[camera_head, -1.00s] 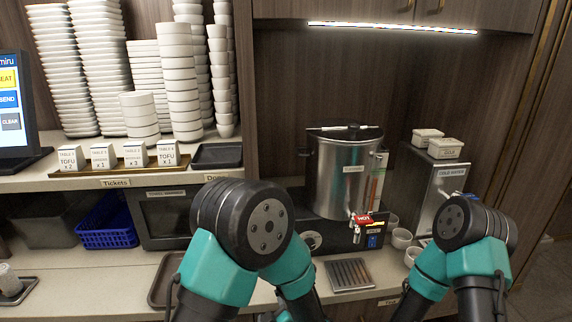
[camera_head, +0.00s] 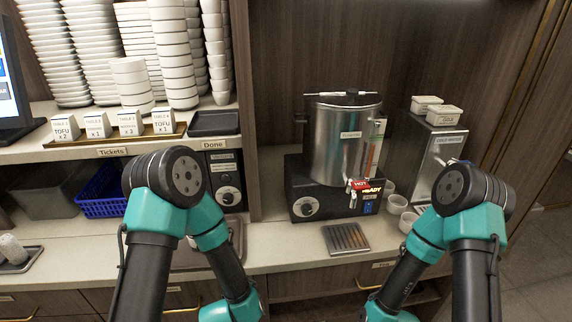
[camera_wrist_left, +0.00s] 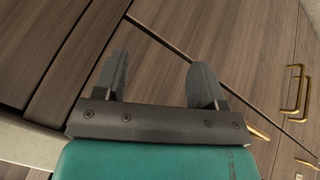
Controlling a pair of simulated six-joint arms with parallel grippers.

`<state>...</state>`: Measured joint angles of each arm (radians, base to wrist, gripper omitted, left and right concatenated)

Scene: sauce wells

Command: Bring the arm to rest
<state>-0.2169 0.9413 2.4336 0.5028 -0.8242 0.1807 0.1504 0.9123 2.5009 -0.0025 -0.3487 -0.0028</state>
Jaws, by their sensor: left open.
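My left arm is folded in the head view, its elbow high in front of the counter and its forearm pointing down. The left gripper (camera_wrist_left: 160,82) shows in the left wrist view. Its two fingers are apart with nothing between them, in front of wooden cabinet fronts (camera_wrist_left: 225,45). My right arm is folded in a like way at the right of the head view. Neither gripper's fingers can be made out in the head view.
A steel urn (camera_head: 340,140) stands on a black base at the back of the counter (camera_head: 290,248). A drip tray (camera_head: 345,238) lies before it. White cups (camera_head: 397,204) stand beside it. A blue basket (camera_head: 103,195) and a brown tray (camera_head: 190,258) are at left. Stacked dishes (camera_head: 175,50) fill the shelf.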

